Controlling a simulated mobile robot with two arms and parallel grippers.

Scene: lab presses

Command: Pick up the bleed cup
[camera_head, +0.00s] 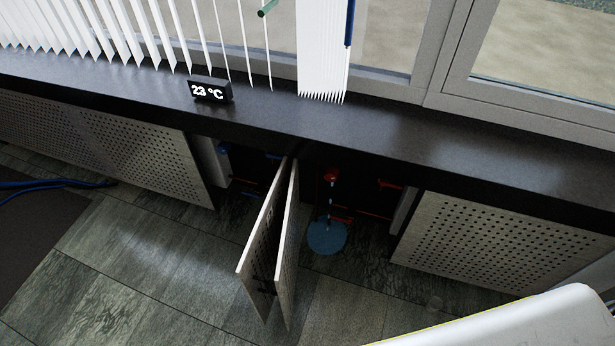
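I cannot pick out the bleed cup with certainty. Neither of my grippers is in view.
Two perforated panels (268,245) stand swung out from the dark opening below the sill (330,128). Right of them, a red knob (329,175) sits above a blue round patch (327,236), with pale drops between. A 23 °C display (210,90) stands on the sill.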

